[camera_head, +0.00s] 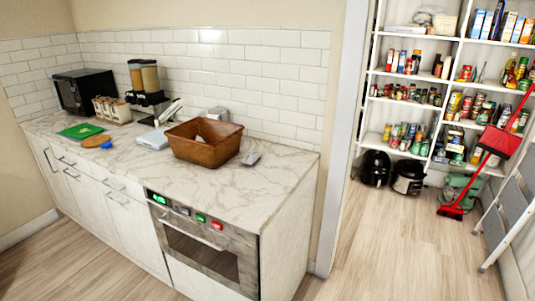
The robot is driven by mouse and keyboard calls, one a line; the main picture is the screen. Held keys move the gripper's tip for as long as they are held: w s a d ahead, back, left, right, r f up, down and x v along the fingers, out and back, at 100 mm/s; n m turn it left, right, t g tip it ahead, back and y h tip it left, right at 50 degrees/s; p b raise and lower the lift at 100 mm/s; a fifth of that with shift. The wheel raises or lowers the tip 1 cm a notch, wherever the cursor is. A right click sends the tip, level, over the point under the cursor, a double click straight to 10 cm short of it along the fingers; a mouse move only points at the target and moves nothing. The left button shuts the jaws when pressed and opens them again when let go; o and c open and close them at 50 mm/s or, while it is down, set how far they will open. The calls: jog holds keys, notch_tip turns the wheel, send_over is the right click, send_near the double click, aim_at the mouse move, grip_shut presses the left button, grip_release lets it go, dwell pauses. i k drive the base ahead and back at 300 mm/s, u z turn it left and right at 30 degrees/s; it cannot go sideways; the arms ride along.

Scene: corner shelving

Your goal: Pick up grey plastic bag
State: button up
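I see no thing that is clearly a grey plastic bag. My gripper is not in view.
A black microwave (84,92), a dispenser (146,85), a green board (80,132) and a scale-like white item stand on the counter. An oven (205,245) is below. Pantry shelves, a red broom (490,160) and a step ladder (508,215) are right. Floor in front is clear.

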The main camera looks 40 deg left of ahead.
aim_at(250, 157)
jog(key=i, duration=3.2)
jog(key=u, duration=3.1)
jog(key=i, duration=0.75)
jog(key=u, duration=0.95)
